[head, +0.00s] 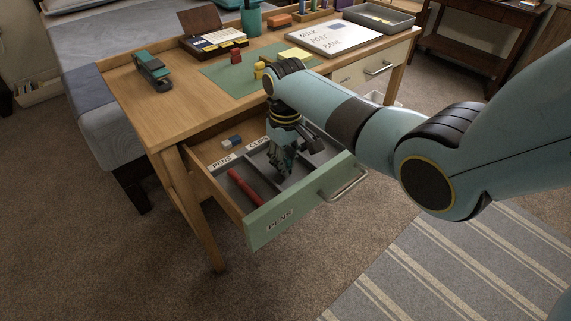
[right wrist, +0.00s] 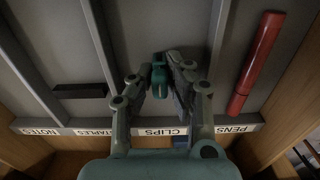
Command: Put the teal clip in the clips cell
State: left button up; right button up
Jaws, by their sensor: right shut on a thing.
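My right gripper (head: 281,164) reaches down into the open drawer, over the tray of cells. In the right wrist view its fingers (right wrist: 160,82) are closed around the small teal clip (right wrist: 158,72). The clip is between the fingertips, over the grey floor of the clips cell (right wrist: 140,35). I cannot tell whether the clip touches the floor. The CLIPS label (right wrist: 165,132) is on the tray's edge, and the label also shows in the head view (head: 258,143). My left gripper is not in view.
A red pen (head: 243,187) lies in the pens cell; a black block (right wrist: 80,91) lies in the staples cell. Dividers flank the clips cell. A blue and white eraser (head: 232,141) lies behind the tray. The green drawer front (head: 290,212) stands out from the desk.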

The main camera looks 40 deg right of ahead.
aim_at(286, 158)
jog(key=shift+f, duration=0.15)
jog(key=o, duration=0.7)
jog(key=shift+o, duration=0.2)
notch_tip(286, 158, up, 12)
jog(key=p, duration=0.3)
jog(key=shift+r+p, duration=0.2)
jog(key=shift+p, duration=0.2)
